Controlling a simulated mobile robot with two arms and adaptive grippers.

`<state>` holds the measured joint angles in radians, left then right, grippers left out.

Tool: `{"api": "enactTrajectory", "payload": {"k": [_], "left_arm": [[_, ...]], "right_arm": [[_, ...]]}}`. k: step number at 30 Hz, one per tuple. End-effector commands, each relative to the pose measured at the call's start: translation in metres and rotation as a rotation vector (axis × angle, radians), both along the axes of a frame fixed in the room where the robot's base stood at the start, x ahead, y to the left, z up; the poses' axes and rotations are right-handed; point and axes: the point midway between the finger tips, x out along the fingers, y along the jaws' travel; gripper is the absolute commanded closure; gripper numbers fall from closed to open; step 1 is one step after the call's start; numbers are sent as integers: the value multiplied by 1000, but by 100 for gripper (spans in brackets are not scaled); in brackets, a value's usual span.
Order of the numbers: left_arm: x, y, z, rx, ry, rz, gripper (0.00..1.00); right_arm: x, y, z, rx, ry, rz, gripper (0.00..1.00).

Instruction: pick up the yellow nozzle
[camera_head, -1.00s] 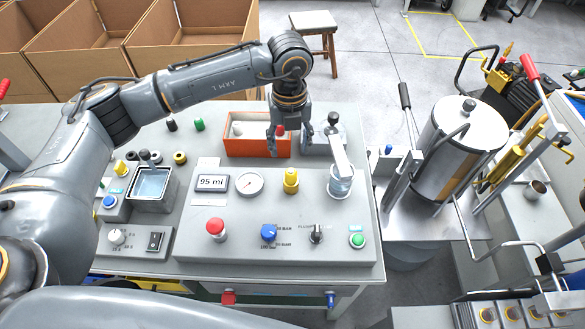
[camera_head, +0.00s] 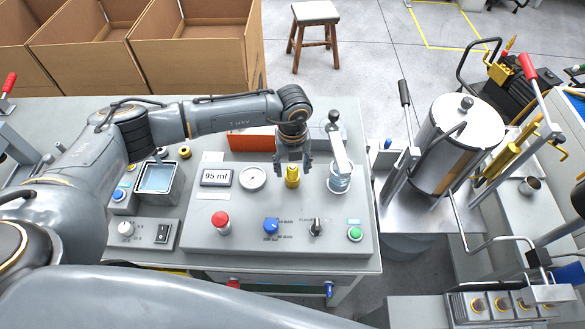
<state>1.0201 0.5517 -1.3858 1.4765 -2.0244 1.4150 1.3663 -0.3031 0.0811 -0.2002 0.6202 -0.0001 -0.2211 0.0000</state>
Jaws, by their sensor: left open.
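The yellow nozzle (camera_head: 292,178) stands upright on the grey test panel (camera_head: 312,205), right of the round gauge. My left gripper (camera_head: 292,170) points down at the nozzle, with its open fingers on either side of the nozzle's upper part. I cannot tell whether the fingers touch it. My right gripper is not in view.
A gauge (camera_head: 252,178) and a "95 ml" display (camera_head: 217,177) lie to the left. A red knob (camera_head: 221,221) and a blue knob (camera_head: 271,225) are in front. An orange bin (camera_head: 252,140) is behind.

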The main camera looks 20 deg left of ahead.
Motion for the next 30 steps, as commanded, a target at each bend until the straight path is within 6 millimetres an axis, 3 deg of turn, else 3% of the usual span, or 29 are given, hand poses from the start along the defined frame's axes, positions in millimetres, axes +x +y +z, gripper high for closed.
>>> {"api": "enactTrajectory", "payload": {"k": [2,9,10,22,28,30], "left_arm": [[0,0,0,0,0,0,48],[0,0,0,1,0,0,97],[0,0,0,1,0,0,100],[1,0,6,0,-1,0,100],[1,1,32,0,-4,0,100],[-9,-5,41,-2,-3,-5,100]], "right_arm": [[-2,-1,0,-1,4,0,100],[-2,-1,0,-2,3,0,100],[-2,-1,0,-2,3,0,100],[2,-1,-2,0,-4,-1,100],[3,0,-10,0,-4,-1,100],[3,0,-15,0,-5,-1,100]]}}
